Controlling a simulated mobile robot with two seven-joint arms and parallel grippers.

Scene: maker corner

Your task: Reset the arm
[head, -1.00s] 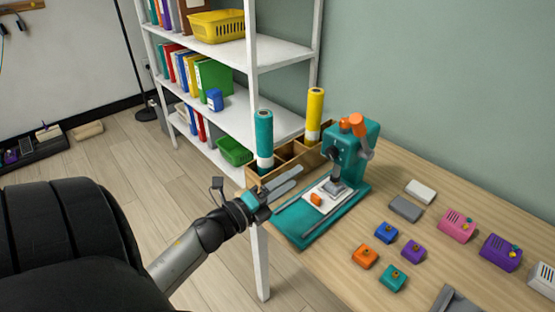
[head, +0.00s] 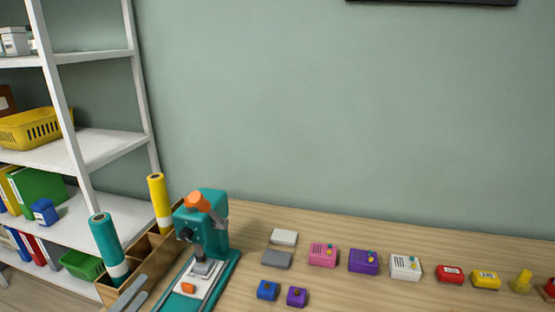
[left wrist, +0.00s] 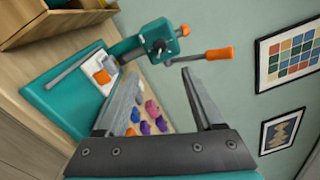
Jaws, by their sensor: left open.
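My left gripper (head: 130,293) shows only its two grey fingers at the bottom left of the head view, left of the teal press. It is open and empty. In the left wrist view its fingers (left wrist: 158,88) stand apart, with the press beyond them. The teal press (head: 221,233) stands on the table; its head also shows in the left wrist view (left wrist: 157,38). Its lever has an orange handle (left wrist: 217,54), whose end shows in the head view (head: 199,201). A small orange piece (head: 188,288) lies on the white plate of the press. My right gripper is out of view.
A wooden organizer (head: 143,250) holding a teal roll (head: 105,240) and a yellow roll (head: 160,200) stands left of the press. Several small boxes, such as a pink one (head: 322,255), line the table to the right. A white shelf (head: 100,150) stands at left.

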